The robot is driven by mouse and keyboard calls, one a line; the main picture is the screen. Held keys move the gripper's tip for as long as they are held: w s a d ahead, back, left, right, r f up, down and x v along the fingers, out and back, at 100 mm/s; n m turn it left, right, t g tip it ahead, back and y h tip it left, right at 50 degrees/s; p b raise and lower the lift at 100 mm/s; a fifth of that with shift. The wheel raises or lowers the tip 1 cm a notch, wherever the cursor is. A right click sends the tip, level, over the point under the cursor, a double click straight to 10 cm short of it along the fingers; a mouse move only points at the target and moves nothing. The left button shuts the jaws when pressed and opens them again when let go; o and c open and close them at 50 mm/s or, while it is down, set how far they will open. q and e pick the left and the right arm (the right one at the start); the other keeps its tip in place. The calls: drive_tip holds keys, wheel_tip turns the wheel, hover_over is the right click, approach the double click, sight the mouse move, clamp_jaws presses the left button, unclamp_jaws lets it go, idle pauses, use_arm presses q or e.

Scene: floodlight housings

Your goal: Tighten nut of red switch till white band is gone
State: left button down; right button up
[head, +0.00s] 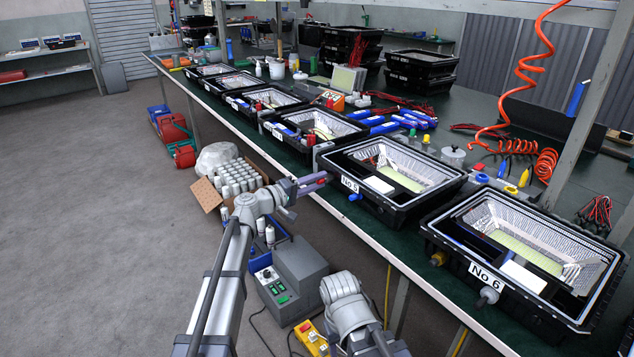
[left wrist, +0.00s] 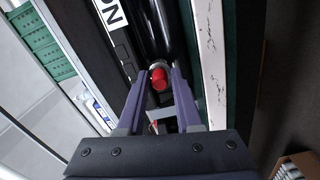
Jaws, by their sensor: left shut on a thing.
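The red switch (left wrist: 160,79) sticks out from the dark wall of a floodlight housing in the left wrist view. A pale ring shows at its base, too small to tell nut from band. My left gripper (left wrist: 163,82) has its two purple fingers closed on either side of the red switch.
Housing No 6 (head: 470,258) stands to the right, with several more housings in a row toward the back left along the green bench (head: 385,238). A blue knob (head: 355,197) sits on housing No 5. A box of white parts (head: 228,183) and a grey machine (head: 296,268) are below.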

use_arm(q)
drive_tip(key=shift+s, duration=0.1)
idle(0.3)
drive_tip(key=c, duration=0.6)
unclamp_jaws()
drive_tip(key=shift+o, duration=0.2)
drive_tip(key=v, duration=0.7)
drive_tip(key=shift+s+a, duration=0.2)
drive_tip(key=shift+a, duration=0.1)
